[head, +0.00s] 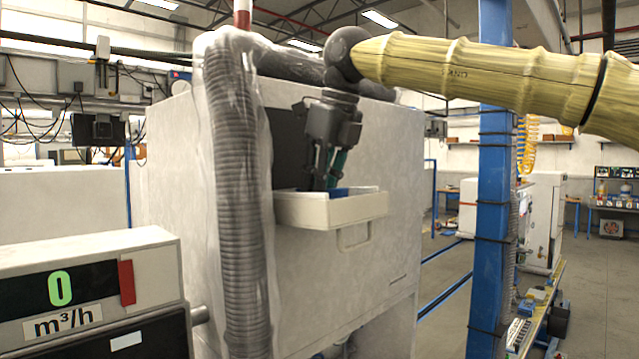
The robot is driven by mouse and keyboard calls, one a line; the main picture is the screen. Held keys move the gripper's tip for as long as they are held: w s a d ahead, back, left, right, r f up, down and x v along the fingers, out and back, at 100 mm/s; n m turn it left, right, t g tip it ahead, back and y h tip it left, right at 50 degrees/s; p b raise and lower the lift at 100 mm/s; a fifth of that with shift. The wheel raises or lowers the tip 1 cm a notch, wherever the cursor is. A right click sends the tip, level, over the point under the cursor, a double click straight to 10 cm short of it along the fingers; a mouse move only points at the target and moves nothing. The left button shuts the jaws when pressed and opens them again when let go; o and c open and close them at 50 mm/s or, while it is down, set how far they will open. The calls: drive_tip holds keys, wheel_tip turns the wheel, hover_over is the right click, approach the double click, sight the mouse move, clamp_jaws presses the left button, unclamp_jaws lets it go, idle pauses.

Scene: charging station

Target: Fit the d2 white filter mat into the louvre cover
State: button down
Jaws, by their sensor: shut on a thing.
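My gripper (330,180) points down into an open white drawer-like tray (318,213) on the front of a large pale cabinet (160,165). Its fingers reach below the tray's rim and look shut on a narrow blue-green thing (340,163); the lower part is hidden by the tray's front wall. A bit of blue (345,191) shows inside the tray near the fingertips. I cannot make out a white filter mat or a louvre cover for certain. A dark opening (287,145) lies in the cabinet behind the gripper.
A plastic-wrapped corrugated hose (233,190) runs down left of the tray. A meter reading 0 m³/h (90,290) stands front left. Open floor (440,285) shows between cabinet and post.

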drive_tip(key=c, duration=1.4)
unclamp_jaws()
drive_tip(key=v, duration=1.2)
